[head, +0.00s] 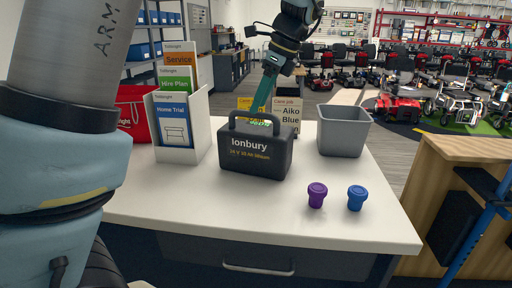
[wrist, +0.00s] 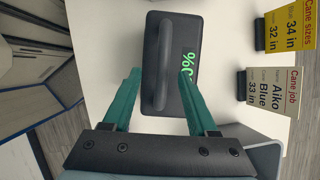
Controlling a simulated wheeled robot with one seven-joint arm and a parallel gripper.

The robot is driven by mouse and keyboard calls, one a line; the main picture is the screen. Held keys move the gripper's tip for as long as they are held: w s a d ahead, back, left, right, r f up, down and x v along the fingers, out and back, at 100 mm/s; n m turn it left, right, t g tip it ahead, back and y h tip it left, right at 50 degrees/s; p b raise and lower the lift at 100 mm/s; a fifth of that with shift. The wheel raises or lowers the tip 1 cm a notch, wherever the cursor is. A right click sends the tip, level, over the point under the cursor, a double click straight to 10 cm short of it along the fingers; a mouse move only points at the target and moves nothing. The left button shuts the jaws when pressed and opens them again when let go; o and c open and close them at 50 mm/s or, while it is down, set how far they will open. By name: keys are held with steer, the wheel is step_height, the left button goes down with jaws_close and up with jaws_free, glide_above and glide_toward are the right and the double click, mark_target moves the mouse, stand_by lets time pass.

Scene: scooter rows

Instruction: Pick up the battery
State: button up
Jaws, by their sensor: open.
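The battery (head: 255,158) is a dark box labelled "Ionbury" with a carry handle on top, standing upright on the white counter. In the wrist view I look down on the battery (wrist: 178,28), with its handle running up the picture and a green "%" readout beside it. My gripper (head: 258,114) is behind and above the battery in the head view, with teal fingers pointing down. In the wrist view my gripper (wrist: 160,74) is open, one finger on each side of the handle and nothing held. I cannot tell how high the fingertips are above the battery.
Cane cards (head: 288,113) stand behind the battery. The counter's front middle is clear.

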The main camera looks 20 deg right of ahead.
mark_target(253, 116)
steer(key=p+x, duration=0.1)
steer(key=x, duration=0.3)
steer(key=shift+w+f, duration=0.15)
steer(key=shift+w, duration=0.1)
steer(key=shift+a+f, duration=0.1)
steer(key=shift+f, duration=0.2)
steer(key=shift+f+p, duration=0.2)
steer(key=shift+p, duration=0.2)
jaws_close()
stand_by(0.3)
stand_by(1.0)
steer(key=shift+w+r, duration=0.1)
steer(key=shift+w, duration=0.05)
